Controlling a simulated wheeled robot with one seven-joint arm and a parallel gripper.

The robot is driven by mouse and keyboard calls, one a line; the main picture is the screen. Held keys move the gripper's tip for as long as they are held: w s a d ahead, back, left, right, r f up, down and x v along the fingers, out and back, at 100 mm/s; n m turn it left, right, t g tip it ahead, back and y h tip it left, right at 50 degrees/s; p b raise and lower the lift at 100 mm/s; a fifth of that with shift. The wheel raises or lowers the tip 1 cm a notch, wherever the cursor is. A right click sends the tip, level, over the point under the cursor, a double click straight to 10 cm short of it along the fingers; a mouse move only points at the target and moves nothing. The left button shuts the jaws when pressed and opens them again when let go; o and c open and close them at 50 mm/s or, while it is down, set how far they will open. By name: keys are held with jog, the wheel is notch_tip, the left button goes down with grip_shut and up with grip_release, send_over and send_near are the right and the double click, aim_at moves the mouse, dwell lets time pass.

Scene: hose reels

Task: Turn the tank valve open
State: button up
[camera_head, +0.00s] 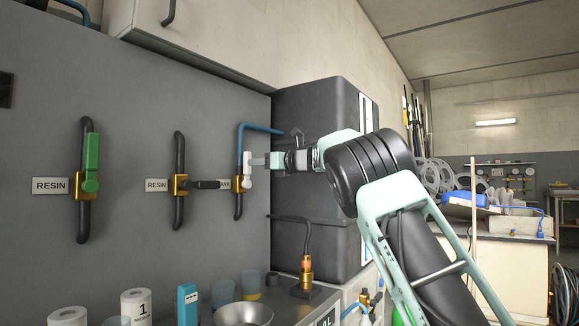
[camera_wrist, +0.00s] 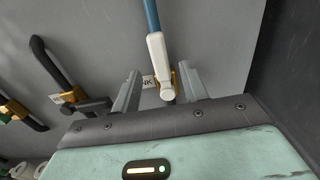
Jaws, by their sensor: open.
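The tank valve has a white handle (camera_head: 248,178) on a brass body (camera_head: 238,186), on the grey wall panel below a blue pipe. Its label is partly hidden, with "NK" legible in the wrist view. The white handle (camera_wrist: 157,58) points up from its pivot, roughly in line with the blue pipe (camera_wrist: 151,15). My gripper (camera_head: 262,160) is at this valve. In the wrist view, my gripper (camera_wrist: 160,84) is open, with one finger on each side of the handle's lower part and visible gaps on both sides. No contact shows.
To the left are a valve with a black handle (camera_head: 208,184) set crosswise and one with a green handle (camera_head: 92,160) set upright, both labelled RESIN. A dark tank (camera_head: 310,108) stands close on the right. Cups and a metal bowl (camera_head: 243,314) are on the counter below.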

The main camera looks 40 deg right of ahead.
jog(key=v, duration=1.2)
jog(key=shift+s+b, duration=0.35)
jog(key=shift+b, duration=0.1)
jog(key=shift+d, duration=0.1)
